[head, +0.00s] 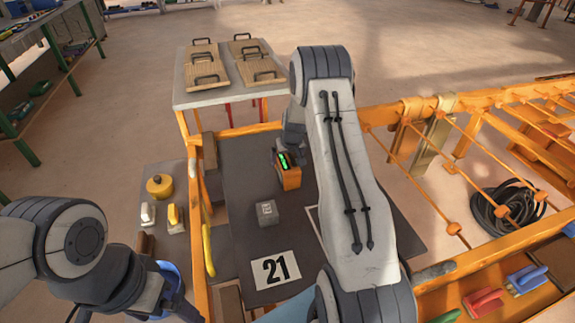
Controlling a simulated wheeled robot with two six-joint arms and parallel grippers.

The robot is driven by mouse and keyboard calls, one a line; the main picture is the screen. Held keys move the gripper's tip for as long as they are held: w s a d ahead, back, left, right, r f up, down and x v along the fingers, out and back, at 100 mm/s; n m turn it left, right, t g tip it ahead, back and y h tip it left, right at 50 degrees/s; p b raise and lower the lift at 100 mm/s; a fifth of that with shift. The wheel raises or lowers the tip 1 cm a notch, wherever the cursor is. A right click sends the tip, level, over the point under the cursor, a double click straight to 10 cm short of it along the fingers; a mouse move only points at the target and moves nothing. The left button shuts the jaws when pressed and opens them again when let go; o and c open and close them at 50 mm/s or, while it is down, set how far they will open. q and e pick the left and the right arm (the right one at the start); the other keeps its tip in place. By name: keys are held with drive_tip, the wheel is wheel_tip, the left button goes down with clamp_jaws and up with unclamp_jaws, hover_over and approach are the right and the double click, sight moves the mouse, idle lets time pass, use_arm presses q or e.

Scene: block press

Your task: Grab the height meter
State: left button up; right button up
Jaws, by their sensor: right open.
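The height meter looks to be the orange box with a lit green display (287,170), standing on the dark work surface (250,205). My right arm reaches over the surface and bends down at its far end. My right gripper (293,137) is just behind and above the meter, partly hidden by my own arm; it is open. Whether its fingers touch the meter cannot be made out. My left arm is low at the left, and its gripper end (165,292) is dark and its fingers are not clear.
A table with handled wooden boards (222,101) stands behind. A side panel holds a yellow knob (159,187). Coiled black cable (508,207) lies right.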

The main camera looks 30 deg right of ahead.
clamp_jaws()
drive_tip(key=shift+w, duration=0.1)
